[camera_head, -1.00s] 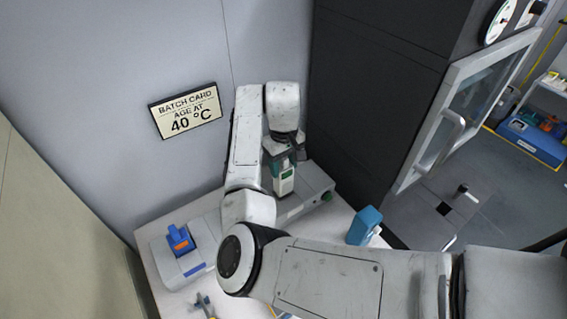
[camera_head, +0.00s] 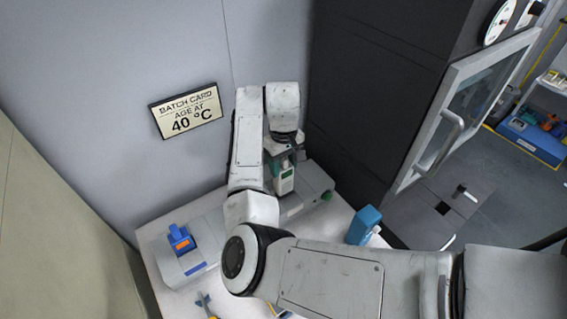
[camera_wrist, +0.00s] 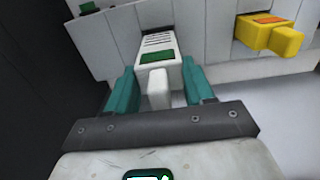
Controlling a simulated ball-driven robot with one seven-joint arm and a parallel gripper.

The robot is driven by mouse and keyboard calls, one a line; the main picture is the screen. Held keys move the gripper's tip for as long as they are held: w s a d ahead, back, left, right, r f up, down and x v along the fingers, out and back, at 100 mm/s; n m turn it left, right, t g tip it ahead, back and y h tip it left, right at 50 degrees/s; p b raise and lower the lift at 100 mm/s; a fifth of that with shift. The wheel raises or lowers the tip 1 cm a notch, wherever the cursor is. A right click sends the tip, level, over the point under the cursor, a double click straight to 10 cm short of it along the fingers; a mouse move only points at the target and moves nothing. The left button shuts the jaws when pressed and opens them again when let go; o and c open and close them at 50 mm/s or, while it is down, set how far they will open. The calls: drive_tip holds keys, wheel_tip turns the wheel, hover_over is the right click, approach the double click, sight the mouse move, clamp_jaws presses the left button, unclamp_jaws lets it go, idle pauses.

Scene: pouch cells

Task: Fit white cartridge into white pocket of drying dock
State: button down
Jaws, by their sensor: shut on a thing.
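The white cartridge (camera_wrist: 157,58) has a green label and dark slots, and a white grip tab. My gripper (camera_wrist: 160,78) has teal fingers shut on it, one on each side. In the head view my gripper (camera_head: 284,163) holds the cartridge (camera_head: 285,184) upright at the pale grey drying dock (camera_head: 312,184). The dock also shows in the wrist view (camera_wrist: 206,42), behind the cartridge's far end. I cannot tell whether the cartridge is inside a pocket or just in front of it.
A yellow cartridge (camera_wrist: 268,33) sits at the dock, right of the white one in the wrist view. A blue cartridge (camera_head: 180,239) is on a grey unit (camera_head: 201,256) at left. A blue object (camera_head: 363,225) stands at the table's right edge. A dark cabinet rises behind.

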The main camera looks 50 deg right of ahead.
sight(284, 178)
drive_tip(key=shift+f+b, duration=1.05)
drive_tip(key=shift+f, duration=1.9)
drive_tip(key=shift+c, duration=1.7)
unclamp_jaws()
wheel_tip(284, 178, up, 11)
drive_tip(key=shift+f+b, duration=0.1)
drive_tip(key=shift+b, duration=0.5)
